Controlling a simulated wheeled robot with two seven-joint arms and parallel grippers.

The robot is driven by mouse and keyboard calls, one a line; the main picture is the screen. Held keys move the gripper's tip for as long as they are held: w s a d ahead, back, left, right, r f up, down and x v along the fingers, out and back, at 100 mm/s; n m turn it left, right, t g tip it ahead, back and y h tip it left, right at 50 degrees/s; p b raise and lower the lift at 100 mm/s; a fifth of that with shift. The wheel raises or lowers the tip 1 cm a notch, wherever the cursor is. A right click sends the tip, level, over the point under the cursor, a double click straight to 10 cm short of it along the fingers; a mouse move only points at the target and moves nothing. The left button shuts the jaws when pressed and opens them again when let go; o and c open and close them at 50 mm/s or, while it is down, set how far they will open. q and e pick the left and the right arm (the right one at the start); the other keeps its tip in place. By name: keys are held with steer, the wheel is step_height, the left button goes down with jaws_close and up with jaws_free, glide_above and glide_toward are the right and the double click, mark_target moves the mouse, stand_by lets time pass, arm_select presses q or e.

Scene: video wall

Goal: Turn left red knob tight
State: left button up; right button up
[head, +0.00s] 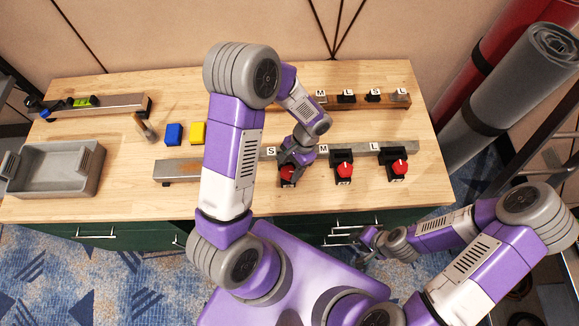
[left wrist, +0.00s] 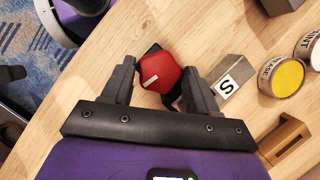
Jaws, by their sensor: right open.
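The left red knob (head: 288,172) sits on a black mount at the front of the bench, near the S label (head: 271,152). My left gripper (head: 291,158) is over it and partly hides it. In the left wrist view the red knob (left wrist: 160,72), with a pale line on its face, lies between the two fingers (left wrist: 158,75). The fingers are close to both its sides, but I cannot tell if they touch it. My right gripper (head: 371,238) is open and empty, in front of the bench edge.
Two more red knobs, the M one (head: 343,168) and the L one (head: 398,167), stand to the right. A grey tray (head: 57,190) is at the far left.

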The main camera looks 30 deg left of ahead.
arm_select(q)
steer(key=p+v, duration=0.1)
steer(key=v, duration=0.6)
steer(key=shift+r, duration=0.25)
arm_select(e)
steer(key=shift+r, duration=0.5)
arm_select(q)
steer(key=shift+w, duration=0.1)
